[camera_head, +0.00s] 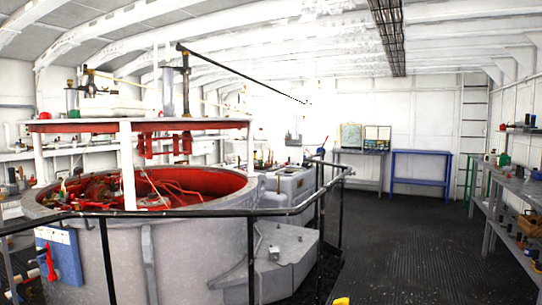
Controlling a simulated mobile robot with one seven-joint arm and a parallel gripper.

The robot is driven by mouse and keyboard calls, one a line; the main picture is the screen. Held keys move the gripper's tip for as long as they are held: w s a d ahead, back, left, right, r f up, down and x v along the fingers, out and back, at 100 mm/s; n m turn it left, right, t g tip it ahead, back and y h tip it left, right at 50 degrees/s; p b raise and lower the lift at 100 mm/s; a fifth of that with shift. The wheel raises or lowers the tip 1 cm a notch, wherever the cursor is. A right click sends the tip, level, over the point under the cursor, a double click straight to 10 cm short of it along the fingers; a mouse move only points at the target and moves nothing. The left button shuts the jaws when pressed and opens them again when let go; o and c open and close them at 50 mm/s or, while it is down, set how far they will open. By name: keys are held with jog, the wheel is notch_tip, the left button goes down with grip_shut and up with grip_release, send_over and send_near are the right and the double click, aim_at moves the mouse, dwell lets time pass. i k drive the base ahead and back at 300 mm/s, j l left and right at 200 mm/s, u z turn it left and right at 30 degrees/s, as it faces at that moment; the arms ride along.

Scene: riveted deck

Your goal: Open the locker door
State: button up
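I cannot make out a locker or a locker door in the head view. My gripper does not show in it either. A small yellow piece (341,301) just enters at the bottom edge, right of centre. Too little of it shows to tell what it is.
A large round grey tank (180,250) with a red inside fills the left, behind a black railing (290,211). A blue table (420,182) stands at the back wall. A grey shelf bench (500,195) lines the right. The dark floor (415,245) between is clear.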

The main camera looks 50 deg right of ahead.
aim_at(241, 148)
jog(key=z, duration=1.55)
jog(key=i+l+z, duration=0.4)
jog(key=l, duration=0.15)
jog(key=i+l+z, duration=0.75)
jog(key=i, duration=2.75)
jog(key=i+l+u, duration=0.1)
jog(key=i+u, duration=0.2)
jog(key=i, duration=2.2)
